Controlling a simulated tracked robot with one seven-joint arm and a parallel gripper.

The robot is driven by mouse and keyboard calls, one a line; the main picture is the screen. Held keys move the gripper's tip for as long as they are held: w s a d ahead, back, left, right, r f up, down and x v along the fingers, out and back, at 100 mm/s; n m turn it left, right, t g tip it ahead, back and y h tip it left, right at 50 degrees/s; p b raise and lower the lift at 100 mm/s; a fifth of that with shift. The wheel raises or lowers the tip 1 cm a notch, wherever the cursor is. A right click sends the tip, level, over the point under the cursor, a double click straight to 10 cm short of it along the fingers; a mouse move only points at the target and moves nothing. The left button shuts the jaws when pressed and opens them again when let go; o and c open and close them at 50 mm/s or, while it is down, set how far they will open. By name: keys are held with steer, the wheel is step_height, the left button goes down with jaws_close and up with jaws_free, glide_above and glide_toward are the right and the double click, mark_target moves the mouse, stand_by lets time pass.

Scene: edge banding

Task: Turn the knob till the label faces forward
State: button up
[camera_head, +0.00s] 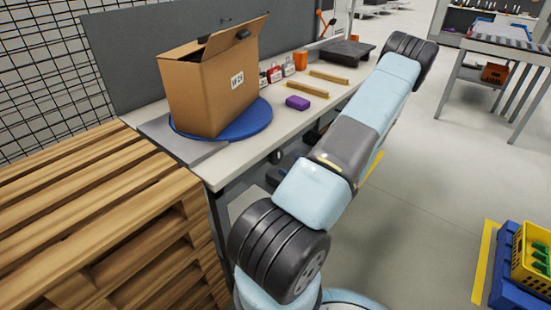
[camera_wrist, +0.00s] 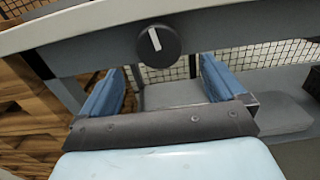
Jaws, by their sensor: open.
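The knob (camera_wrist: 158,46) is a black disc on the grey front rail below the worktop edge. Its white mark points up and slightly left. My gripper (camera_wrist: 162,66) is open, with its two blue fingers apart, one to each side of and below the knob in the wrist view. Nothing is between them, and I cannot tell the remaining distance to the knob. In the head view, an open cardboard box (camera_head: 200,95) stands on a blue turntable (camera_head: 245,127). The box's white label (camera_head: 237,82) is on the side turned to the right. My gripper is not visible there.
On the worktop (camera_head: 222,168) lie a purple block (camera_head: 297,103), two wooden strips (camera_head: 308,89), red-and-white containers (camera_head: 276,74) and a dark flat device (camera_head: 346,53). A wooden pallet stack (camera_head: 90,200) stands at left.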

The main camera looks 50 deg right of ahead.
mark_target(278, 159)
steer(key=w, duration=0.8)
steer(key=shift+w+a, duration=0.35)
steer(key=shift+c, duration=0.5)
steer(key=c, duration=0.9)
